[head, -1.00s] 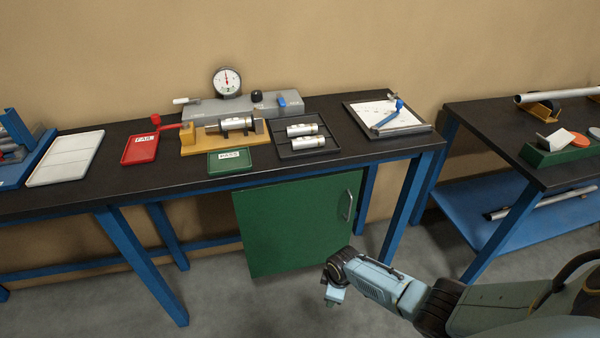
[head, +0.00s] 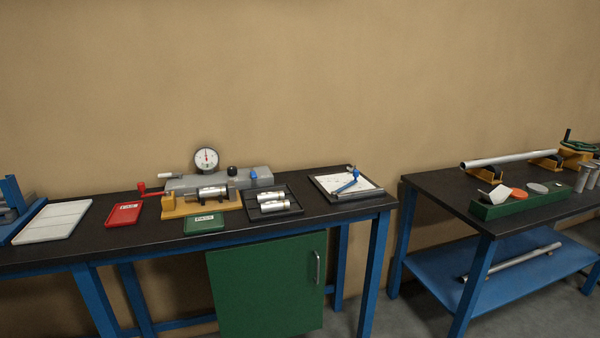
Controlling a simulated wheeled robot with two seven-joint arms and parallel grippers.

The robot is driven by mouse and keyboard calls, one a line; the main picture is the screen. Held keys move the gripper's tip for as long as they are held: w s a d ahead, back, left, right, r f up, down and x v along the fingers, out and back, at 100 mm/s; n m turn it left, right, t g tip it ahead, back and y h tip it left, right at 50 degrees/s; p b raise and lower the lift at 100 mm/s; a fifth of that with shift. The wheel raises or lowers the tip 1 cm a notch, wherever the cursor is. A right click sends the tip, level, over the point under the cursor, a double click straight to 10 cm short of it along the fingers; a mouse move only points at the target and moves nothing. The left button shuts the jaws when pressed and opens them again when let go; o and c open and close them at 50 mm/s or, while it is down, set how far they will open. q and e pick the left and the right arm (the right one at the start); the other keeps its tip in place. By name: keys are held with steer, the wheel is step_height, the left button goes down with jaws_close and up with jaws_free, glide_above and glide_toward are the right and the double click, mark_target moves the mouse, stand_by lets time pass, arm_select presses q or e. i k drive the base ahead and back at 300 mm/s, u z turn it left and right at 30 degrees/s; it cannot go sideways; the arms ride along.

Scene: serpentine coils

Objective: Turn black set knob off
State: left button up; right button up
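The black set knob (head: 232,171) stands on top of the grey gauge unit (head: 190,182) at the back of the dark workbench. A round white dial gauge (head: 206,158) rises behind the unit, left of the knob. A small blue part (head: 253,177) sits just right of the knob. The knob is too small here to tell its setting. Neither of my grippers shows in the head view now.
In front of the unit are a yellow fixture (head: 180,208) holding a metal cylinder, and a black tray (head: 293,206) with two cylinders. Red (head: 123,213) and green (head: 204,223) trays and a clipboard (head: 370,193) flank them. A second table (head: 430,184) stands right.

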mark_target(231, 170)
steer(key=z, duration=0.45)
steer(key=i, duration=0.65)
steer(key=u, duration=0.6)
steer(key=i, duration=0.85)
steer(key=u, duration=0.8)
